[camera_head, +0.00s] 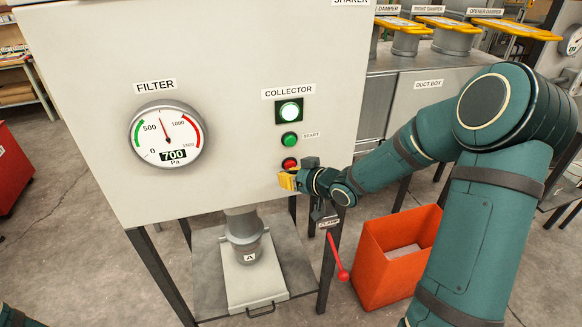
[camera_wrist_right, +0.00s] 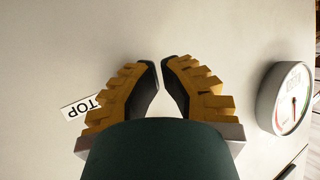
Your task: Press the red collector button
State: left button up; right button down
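The red collector button (camera_head: 290,163) sits on the pale cabinet front, below the green START button (camera_head: 289,139) and the lit green-white lamp (camera_head: 289,111) under the COLLECTOR label (camera_head: 288,91). My right gripper (camera_head: 287,180), with yellow fingers, is at the panel just below the red button and covers its lower edge. I cannot tell whether it touches the button. In the right wrist view the fingertips (camera_wrist_right: 160,62) are almost together, with nothing held between them. The red button does not show there, but a STOP label (camera_wrist_right: 88,106) does. My left gripper is out of view.
A round FILTER gauge (camera_head: 165,135) reading 700 Pa is on the cabinet's left. Below are a red-knobbed clamp lever (camera_head: 338,258) and an orange bin (camera_head: 372,262). A duct box (camera_head: 435,95) with yellow-handled dampers stands behind at right.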

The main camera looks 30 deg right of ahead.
jog(key=shift+w+d, duration=0.1)
jog(key=shift+w, duration=0.4)
dwell(0.5)
dwell(0.3)
jog(key=shift+s+a, duration=0.2)
jog(key=shift+s, duration=0.7)
jog(key=s, duration=0.2)
jog(key=s+a, duration=0.1)
jog(key=s, duration=0.2)
jog(key=shift+a, duration=0.1)
jog(key=shift+w, duration=0.1)
dwell(0.6)
